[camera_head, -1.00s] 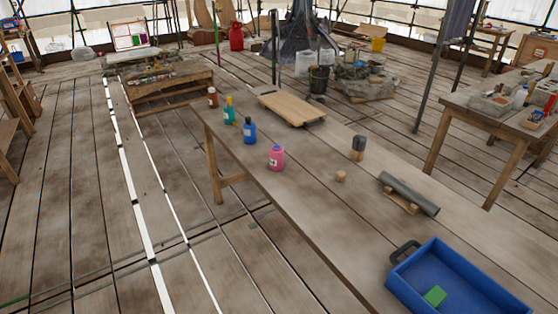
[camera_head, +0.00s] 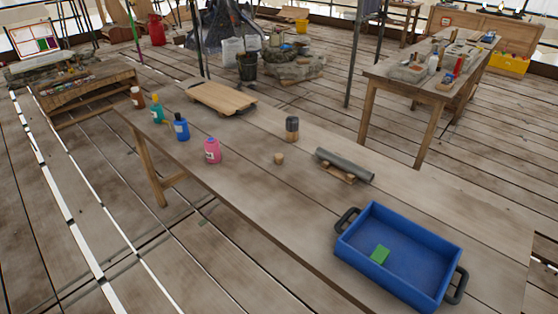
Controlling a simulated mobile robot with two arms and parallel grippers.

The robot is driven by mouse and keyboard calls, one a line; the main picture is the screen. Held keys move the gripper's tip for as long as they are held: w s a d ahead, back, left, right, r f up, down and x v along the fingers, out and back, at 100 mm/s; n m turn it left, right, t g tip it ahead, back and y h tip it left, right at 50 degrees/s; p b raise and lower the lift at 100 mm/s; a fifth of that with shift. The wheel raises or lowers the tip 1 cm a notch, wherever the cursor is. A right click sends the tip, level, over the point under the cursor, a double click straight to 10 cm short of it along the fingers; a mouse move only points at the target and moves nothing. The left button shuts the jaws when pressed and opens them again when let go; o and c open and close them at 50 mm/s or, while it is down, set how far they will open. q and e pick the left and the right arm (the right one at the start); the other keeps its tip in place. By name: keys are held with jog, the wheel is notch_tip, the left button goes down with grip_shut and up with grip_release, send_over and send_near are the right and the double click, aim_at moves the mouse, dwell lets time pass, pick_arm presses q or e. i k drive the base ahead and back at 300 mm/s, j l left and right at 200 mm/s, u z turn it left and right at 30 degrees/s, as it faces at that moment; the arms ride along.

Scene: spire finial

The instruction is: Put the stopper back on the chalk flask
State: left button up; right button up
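A small tan stopper-like piece (camera_head: 279,158) stands alone on the long wooden table. To its left is a squat pink flask (camera_head: 212,151) with a pale label, standing upright. A blue bottle (camera_head: 181,127), a teal bottle (camera_head: 157,110) and a brown bottle (camera_head: 137,97) stand in a line behind it, toward the far left end. No label can be read, so I cannot tell for certain which vessel is the chalk flask. Neither of my grippers shows in the head view.
Another table (camera_head: 385,85) stands at the back right. Floor left of the table is open.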

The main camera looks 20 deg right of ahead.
aim_at(213, 152)
jog(key=i+j+z, duration=0.3)
jog(key=i+j, duration=0.7)
